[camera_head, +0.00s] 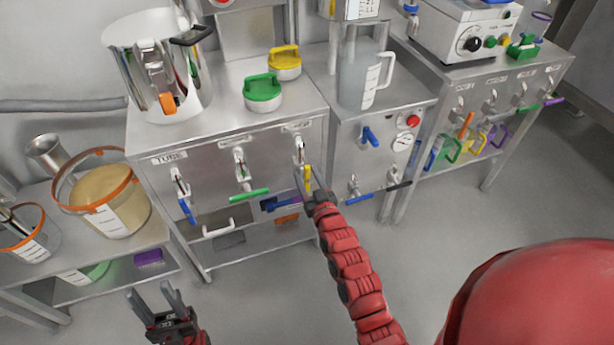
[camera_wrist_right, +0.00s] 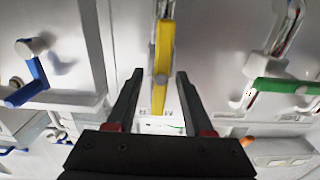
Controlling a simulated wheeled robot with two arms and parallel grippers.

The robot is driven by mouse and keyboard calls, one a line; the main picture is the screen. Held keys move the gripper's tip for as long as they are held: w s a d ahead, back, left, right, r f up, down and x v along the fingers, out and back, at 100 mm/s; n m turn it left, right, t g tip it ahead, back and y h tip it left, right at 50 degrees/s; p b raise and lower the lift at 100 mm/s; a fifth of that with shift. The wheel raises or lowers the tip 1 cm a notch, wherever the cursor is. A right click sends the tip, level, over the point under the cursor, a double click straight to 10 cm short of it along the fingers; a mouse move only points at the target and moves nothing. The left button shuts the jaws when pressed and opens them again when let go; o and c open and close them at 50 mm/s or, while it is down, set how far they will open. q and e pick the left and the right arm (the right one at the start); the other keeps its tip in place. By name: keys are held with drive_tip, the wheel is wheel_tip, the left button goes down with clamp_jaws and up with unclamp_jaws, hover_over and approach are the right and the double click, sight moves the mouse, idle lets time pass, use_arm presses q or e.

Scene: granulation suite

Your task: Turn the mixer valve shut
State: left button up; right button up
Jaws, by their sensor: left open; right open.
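A valve with a yellow lever (camera_head: 308,178) is at the right end of the steel cabinet's front in the head view. Its lever hangs roughly in line with its pipe; the label above it is too small to read surely. In the right wrist view the yellow lever (camera_wrist_right: 162,60) lies between the two fingers. My right gripper (camera_head: 316,194) is open around the lever's end, with a gap visible on both sides. My left gripper (camera_head: 151,291) is open and empty, low in front of the cabinet, away from the valves.
The same cabinet front has a green-lever valve (camera_head: 249,195) and a blue-lever valve (camera_head: 187,211). A shelf with a tan-filled tub (camera_head: 112,217) stands left. A panel with a blue knob (camera_head: 371,137) and gauge stands right. Open floor lies in front.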

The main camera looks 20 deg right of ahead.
clamp_jaws()
